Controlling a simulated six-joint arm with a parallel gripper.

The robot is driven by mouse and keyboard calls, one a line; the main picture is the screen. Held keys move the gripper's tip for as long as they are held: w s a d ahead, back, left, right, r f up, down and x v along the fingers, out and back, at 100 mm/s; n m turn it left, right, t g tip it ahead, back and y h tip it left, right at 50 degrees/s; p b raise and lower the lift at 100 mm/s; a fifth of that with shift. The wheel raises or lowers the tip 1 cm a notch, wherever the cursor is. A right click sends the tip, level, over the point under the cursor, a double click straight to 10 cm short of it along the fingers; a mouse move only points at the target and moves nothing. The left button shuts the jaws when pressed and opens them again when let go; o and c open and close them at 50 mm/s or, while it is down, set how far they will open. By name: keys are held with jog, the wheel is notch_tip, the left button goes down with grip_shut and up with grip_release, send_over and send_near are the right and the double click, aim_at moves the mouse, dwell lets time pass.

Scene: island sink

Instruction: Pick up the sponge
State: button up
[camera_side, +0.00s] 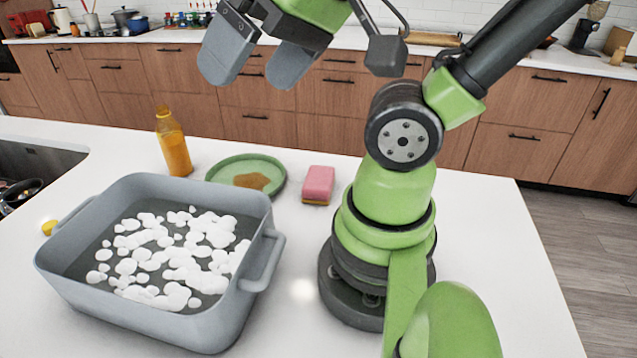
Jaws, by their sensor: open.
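The sponge (319,183) is pink on top with a yellowish lower layer. It lies on the white island top, between the green plate and the base of my arm. My gripper (248,72) is at the top of the picture, high above the counter and up and to the left of the sponge in the picture. Its two grey fingers are apart, with nothing between them. The sponge is in full view and nothing touches it.
A green plate (219,170) with a brown stain lies left of the sponge. An orange bottle (172,143) stands behind a grey basin (213,324) of foamy water. A sink (40,160) opens at the left. The counter (490,260) right of my base is clear.

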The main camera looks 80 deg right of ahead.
jog(key=w+d+f+m+g+h, duration=0.2)
jog(key=w+d+f+m, duration=0.15)
jog(key=d, duration=0.25)
jog(key=w+d+f+m+g+h, duration=0.1)
jog(key=w+d+f+m+g, duration=0.1)
jog(key=d+f+m, duration=0.3)
jog(key=s+d+f+m+g, duration=0.1)
jog(key=d+f, duration=0.3)
jog(key=s+d+f+m+g, duration=0.1)
jog(key=s+d+f+m, duration=0.1)
jog(key=d+f, duration=0.2)
jog(key=s+d+f+m+g+y, duration=0.1)
jog(key=s+d+f+m, duration=0.1)
jog(key=d+f, duration=0.1)
jog(key=shift+s+d+f, duration=0.1)
jog(key=shift+d+f, duration=0.3)
jog(key=shift+d, duration=0.2)
send_over(319, 177)
jog(key=f, duration=0.4)
jog(key=shift+w+d+f, duration=0.1)
jog(key=shift+w+d, duration=0.1)
jog(key=shift+w, duration=0.05)
jog(key=shift+s+a+f, duration=0.1)
jog(key=shift+s+f, duration=0.05)
jog(key=shift+f, duration=1.4)
jog(key=shift+s+a+f, duration=0.1)
jog(key=shift+f, duration=1.4)
jog(key=c, duration=1)
